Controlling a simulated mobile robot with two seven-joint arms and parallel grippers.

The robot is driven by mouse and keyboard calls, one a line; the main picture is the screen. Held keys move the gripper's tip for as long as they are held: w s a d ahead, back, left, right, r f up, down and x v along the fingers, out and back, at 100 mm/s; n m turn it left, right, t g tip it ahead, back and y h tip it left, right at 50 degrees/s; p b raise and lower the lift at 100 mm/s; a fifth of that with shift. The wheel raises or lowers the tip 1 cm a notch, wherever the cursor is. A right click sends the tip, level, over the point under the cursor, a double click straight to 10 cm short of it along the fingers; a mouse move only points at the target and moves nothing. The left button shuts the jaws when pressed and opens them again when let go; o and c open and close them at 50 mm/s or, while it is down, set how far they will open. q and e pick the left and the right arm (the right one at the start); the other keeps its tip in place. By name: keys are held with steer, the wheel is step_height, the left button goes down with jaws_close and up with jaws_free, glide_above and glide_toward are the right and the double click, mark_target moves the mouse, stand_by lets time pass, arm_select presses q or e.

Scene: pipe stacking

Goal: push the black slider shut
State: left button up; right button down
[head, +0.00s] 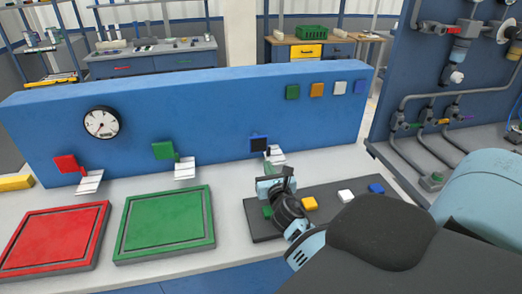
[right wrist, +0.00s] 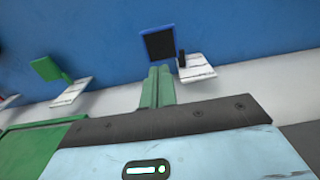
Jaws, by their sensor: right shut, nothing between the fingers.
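The black slider (head: 259,145) shows as a dark square plate in a blue frame on the front of the blue wall panel. In the right wrist view the dark plate (right wrist: 159,46) sits inside the frame, and a small black upright tab (right wrist: 182,60) stands just right of it, above a white ledge (right wrist: 196,69). My right gripper (head: 273,162) is in front of the panel, just below and right of the frame. Its narrow green fingers (right wrist: 158,75) are shut and empty, pointing at the area below the plate; contact cannot be told. My left gripper is not in view.
Red (head: 66,164) and green (head: 163,151) sliders with white ledges sit to the left. A red tray (head: 50,240) and a green tray (head: 165,225) lie on the table. A dark button board (head: 325,208) lies under my right arm. A gauge (head: 101,122) is on the panel.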

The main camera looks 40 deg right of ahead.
mark_target(259, 144)
steer(key=x, duration=0.9)
steer(key=shift+f+b, duration=0.15)
steer(key=shift+b, duration=0.25)
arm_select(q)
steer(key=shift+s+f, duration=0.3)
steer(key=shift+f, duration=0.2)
arm_select(e)
steer(key=shift+w+d, duration=0.25)
steer(key=shift+w, duration=0.2)
